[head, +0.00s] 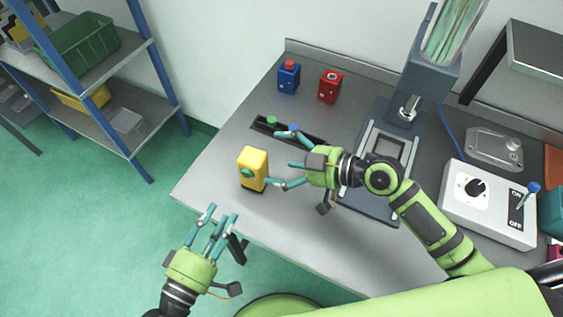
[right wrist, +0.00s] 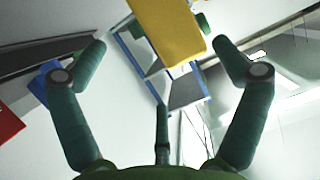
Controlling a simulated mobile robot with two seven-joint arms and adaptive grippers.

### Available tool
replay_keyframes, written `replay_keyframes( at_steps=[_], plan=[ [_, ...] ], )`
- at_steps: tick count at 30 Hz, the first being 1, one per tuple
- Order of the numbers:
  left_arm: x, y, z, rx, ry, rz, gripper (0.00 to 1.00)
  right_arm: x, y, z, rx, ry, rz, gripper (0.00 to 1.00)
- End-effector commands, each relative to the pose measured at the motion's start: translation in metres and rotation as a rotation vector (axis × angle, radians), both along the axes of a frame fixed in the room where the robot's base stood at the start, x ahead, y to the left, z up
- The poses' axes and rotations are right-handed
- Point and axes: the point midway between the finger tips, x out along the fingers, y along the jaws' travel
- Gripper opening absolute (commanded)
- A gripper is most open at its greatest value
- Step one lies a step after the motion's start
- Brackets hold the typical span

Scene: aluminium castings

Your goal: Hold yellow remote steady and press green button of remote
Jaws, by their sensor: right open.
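My left gripper (head: 219,218) is lower left, in front of the table edge and apart from the remote. Its fingers are spread and empty.
Blue (head: 289,77) and red (head: 330,86) boxes stand at the back of the table (head: 225,135). A dark slot tray (head: 265,124) with green and blue pieces lies behind the remote. A press machine (head: 378,170) and a white control box (head: 490,205) stand right. A shelf (head: 140,95) is left.

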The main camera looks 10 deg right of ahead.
Motion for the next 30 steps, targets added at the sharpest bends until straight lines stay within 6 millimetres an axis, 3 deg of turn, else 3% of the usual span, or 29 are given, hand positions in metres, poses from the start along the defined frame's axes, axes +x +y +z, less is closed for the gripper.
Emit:
replay_keyframes(
  at_steps=[5,18,30],
  plan=[
    [0.000,0.000,0.000,0.000,0.000,0.000,0.39,-0.008,0.010,-0.015,-0.032,0.002,0.030,0.97],
    [0.000,0.000,0.000,0.000,0.000,0.000,0.39,0.021,0.055,-0.036,-0.031,0.001,0.030,0.97],
    [0.000,0.000,0.000,0.000,0.000,0.000,0.39,0.025,0.061,-0.039,-0.033,0.000,0.030,0.97]
  ],
)
